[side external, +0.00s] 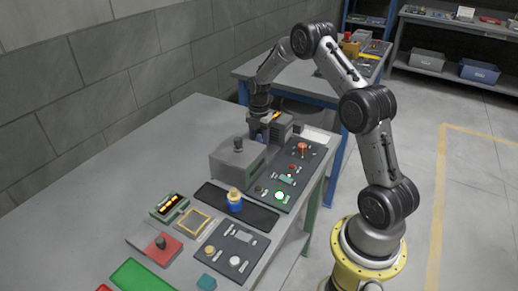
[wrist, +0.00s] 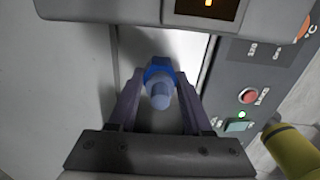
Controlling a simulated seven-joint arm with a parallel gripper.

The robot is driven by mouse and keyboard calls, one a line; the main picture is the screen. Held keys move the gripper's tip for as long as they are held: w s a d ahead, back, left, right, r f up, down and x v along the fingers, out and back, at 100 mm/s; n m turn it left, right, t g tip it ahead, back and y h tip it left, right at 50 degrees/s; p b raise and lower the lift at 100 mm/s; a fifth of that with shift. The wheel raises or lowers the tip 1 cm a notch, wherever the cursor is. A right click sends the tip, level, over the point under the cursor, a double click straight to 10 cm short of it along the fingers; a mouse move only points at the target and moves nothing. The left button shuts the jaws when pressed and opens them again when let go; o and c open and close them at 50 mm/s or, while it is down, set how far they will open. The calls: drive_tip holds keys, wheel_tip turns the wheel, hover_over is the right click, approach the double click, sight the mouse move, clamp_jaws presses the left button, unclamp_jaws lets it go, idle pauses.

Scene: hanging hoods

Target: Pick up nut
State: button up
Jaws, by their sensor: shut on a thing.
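The nut (wrist: 158,72) shows in the wrist view as a blue collar, with a paler blue rounded post (wrist: 160,96) at its centre. My gripper (wrist: 159,97) has a finger on each side of it and is shut on it. Whether the nut is clear of the surface below, I cannot tell. In the side external view my gripper (side external: 259,136) points down behind the grey box and beside the control panel; the nut is too small to make out there.
A grey box with a dark knob (side external: 238,158) stands close in front of my gripper. A control panel (side external: 292,178) with buttons and lights lies to the right. A dark housing (side external: 283,127) is close behind. A blue and yellow piece (side external: 235,201) stands on a black mat. The left tabletop is clear.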

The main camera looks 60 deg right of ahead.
clamp_jaws()
drive_tip(key=shift+r, duration=0.15)
